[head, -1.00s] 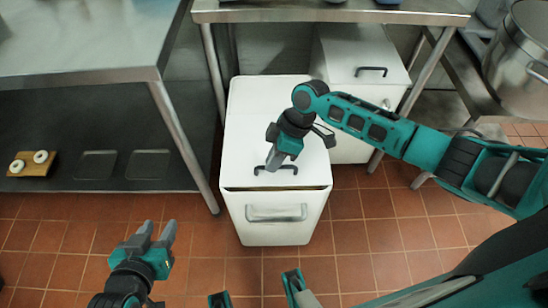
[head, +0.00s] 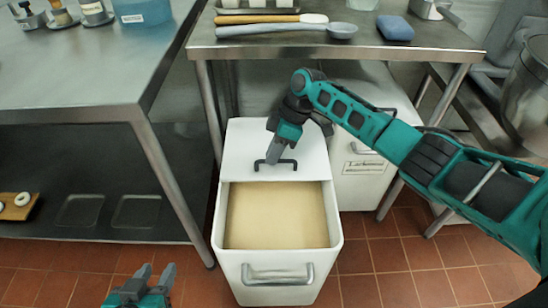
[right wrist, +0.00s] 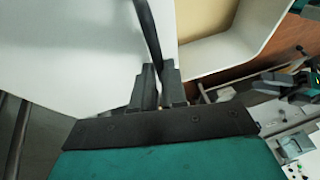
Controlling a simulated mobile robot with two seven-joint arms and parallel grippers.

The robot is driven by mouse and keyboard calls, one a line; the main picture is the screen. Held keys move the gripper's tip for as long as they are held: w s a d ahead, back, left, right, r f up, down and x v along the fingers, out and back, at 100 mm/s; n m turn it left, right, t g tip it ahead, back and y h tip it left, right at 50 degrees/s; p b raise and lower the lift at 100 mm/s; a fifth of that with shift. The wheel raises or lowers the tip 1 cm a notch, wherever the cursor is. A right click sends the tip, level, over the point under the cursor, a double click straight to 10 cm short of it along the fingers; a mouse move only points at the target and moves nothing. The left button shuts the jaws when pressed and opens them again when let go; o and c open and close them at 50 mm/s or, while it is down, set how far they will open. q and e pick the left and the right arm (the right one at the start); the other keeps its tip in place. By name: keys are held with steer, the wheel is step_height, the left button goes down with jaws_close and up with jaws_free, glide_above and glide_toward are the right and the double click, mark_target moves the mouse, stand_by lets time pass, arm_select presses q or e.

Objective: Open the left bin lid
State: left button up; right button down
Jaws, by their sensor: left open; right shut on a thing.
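The left bin (head: 278,290) is white and stands on the tiled floor under the steel table. Its white lid (head: 247,140) is slid toward the back, so the front part is uncovered and shows a pale tan content (head: 275,215). My right gripper (head: 273,158) is shut on the black lid handle (head: 290,163). The right wrist view shows its fingers (right wrist: 158,85) around the dark handle bar (right wrist: 148,30), with the bin's open rim (right wrist: 225,45) beside it. My left gripper (head: 152,275) is open and empty, low in the head view, left of the bin.
A second white bin (head: 362,170) stands behind to the right, partly hidden by my right arm. Steel table legs (head: 213,115) flank the bins. A steel table (head: 90,90) is at left, with a lower shelf holding a wooden board (head: 18,212). Utensils (head: 285,27) lie on the back table.

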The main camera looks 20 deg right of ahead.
steer(key=c, duration=1.2)
jaws_free()
steer(key=shift+o, duration=0.2)
steer(key=shift+r, duration=0.1)
steer(key=s+p+v, duration=0.1)
steer(key=p+v, duration=0.2)
steer(key=v, duration=0.9)
steer(key=shift+w+d+r, duration=0.15)
steer(key=shift+w+r, duration=0.25)
steer(key=shift+w, duration=0.1)
